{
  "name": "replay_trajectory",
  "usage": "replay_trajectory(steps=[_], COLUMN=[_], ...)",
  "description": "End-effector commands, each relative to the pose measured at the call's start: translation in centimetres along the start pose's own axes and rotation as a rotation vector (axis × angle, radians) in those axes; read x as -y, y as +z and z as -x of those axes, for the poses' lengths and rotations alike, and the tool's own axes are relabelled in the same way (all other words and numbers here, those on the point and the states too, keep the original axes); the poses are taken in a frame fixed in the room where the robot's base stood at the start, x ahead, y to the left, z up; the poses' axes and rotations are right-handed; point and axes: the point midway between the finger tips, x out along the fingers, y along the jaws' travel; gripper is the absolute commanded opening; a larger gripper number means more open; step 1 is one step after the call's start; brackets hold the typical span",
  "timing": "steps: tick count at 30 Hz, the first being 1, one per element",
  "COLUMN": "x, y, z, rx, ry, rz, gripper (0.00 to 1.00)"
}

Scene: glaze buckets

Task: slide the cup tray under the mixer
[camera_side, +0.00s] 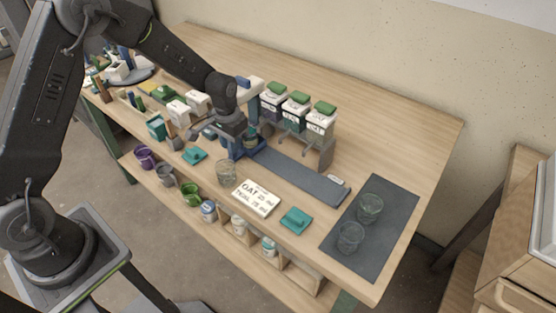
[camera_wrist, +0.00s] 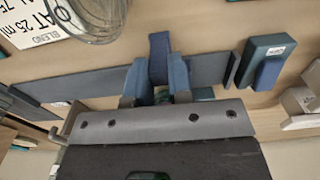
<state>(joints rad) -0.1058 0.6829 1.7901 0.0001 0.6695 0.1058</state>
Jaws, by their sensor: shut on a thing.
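My gripper (camera_side: 240,147) is low over the table at the left end of a long dark track. In the wrist view, its blue fingers (camera_wrist: 158,80) are shut on a dark blue upright piece (camera_wrist: 159,47), which looks like the handle of the cup tray. The rest of the tray is mostly hidden by the gripper, and I cannot tell exactly how far along the track it sits. A white and blue device (camera_side: 252,88), perhaps the mixer, stands behind my gripper and is partly hidden by it.
Two glasses (camera_side: 370,206) are on a dark mat (camera_side: 391,233). A blue block (camera_wrist: 263,62) lies close by.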

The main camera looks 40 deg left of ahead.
Motion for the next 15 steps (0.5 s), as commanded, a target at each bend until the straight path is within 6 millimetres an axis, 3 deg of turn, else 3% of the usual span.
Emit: replay_trajectory(steps=[15], x=[0.79], y=[-0.13], z=[0.12], rx=[-0.005], ry=[0.000], rz=[0.003], gripper=[0.00])
